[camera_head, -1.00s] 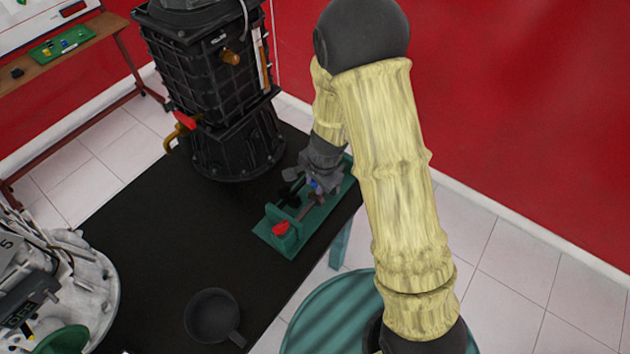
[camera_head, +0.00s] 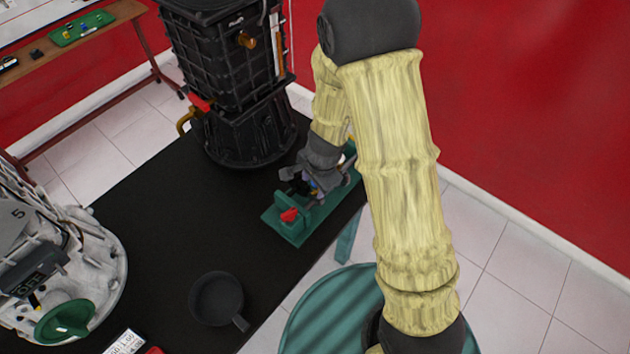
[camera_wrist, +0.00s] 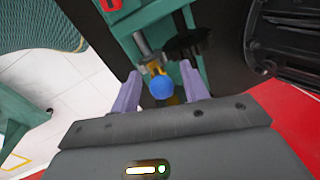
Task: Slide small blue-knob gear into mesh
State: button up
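The green gear trainer (camera_head: 291,231) stands at the right edge of the black table, with a red part (camera_head: 289,215) at its near end. In the wrist view its green frame (camera_wrist: 140,18) carries a grey shaft (camera_wrist: 142,45) and a dark gear (camera_wrist: 188,43). A round blue knob (camera_wrist: 161,87) on a brass-coloured piece lies between the purple-grey fingers of my gripper (camera_wrist: 162,92). The fingers stand apart, one on each side of the knob, with a visible gap to it. The small gear behind the knob is mostly hidden. In the head view my gripper (camera_head: 308,185) is over the trainer.
A tall black engine housing (camera_head: 235,85) stands behind the trainer. A dark pan (camera_head: 216,298) lies near the front of the table (camera_head: 165,215). A grey-white machine (camera_head: 65,255) is at the left. The table's middle is clear.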

jog(key=shift+r, duration=0.1)
notch_tip(320, 180, up, 17)
jog(key=s+d+p, duration=0.2)
jog(key=p, duration=0.5)
jog(key=shift+s, duration=0.3)
jog(key=shift+d, duration=0.1)
jog(key=s+d+r+n, duration=0.2)
jog(key=s+d+n, duration=0.1)
jog(key=d+n, duration=0.2)
jog(key=s+d+r+n+h, duration=0.1)
jog(key=s+d+r+n, duration=0.1)
jog(key=d+n, duration=0.3)
jog(key=shift+s+d+r+n+t, duration=0.3)
jog(key=shift+s+d+n+t, duration=0.1)
jog(key=shift+s, duration=0.5)
jog(key=shift+a, duration=0.1)
dwell(1.7)
